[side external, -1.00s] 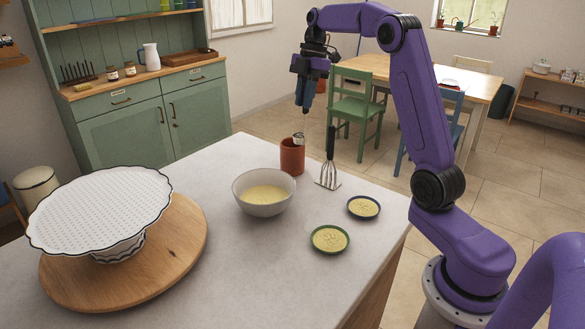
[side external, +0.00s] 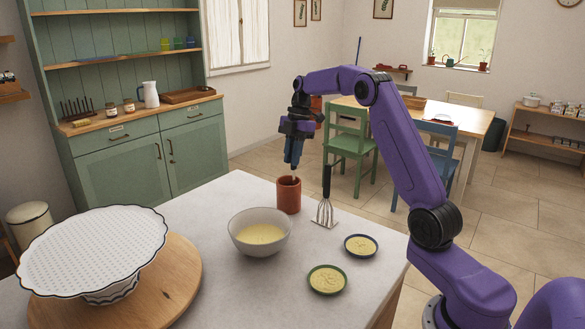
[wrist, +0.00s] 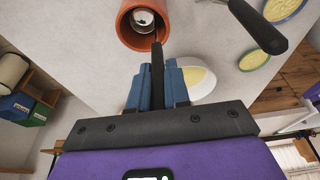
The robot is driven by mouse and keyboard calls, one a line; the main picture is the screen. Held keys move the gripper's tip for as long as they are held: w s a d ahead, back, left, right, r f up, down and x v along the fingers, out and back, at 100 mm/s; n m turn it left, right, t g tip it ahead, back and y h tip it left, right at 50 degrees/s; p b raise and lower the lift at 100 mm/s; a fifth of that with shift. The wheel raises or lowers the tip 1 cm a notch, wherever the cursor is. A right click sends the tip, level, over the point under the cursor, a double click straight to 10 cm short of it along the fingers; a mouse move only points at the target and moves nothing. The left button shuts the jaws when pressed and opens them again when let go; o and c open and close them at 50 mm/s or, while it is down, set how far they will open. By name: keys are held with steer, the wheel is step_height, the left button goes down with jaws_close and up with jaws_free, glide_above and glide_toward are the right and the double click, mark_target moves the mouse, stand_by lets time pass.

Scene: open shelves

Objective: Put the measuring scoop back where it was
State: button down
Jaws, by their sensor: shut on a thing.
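The measuring scoop's thin handle (wrist: 157,70) is between the blue fingers of my gripper (side external: 293,167) and runs down toward the terracotta pot (side external: 289,197). My gripper is shut on the handle, pointing down just above the pot's rim. In the wrist view, the pot (wrist: 124,30) is at the top, with a round metallic piece (wrist: 143,17) inside its mouth that looks like the scoop's bowl. In the side view the pot's wall hides the scoop's lower part. I cannot tell whether the scoop touches the pot's bottom.
A bowl of yellow mixture (side external: 260,233) is in front, with two small dishes (side external: 327,279) (side external: 361,246) to the right. A white cake stand (side external: 95,246) on a wooden board is at left. The counter (side external: 222,195) left of the pot is clear.

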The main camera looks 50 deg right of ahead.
mark_target(293, 170)
steer(key=shift+f, duration=1.85)
steer(key=c, duration=1.1)
jaws_free()
steer(key=v, duration=1.2)
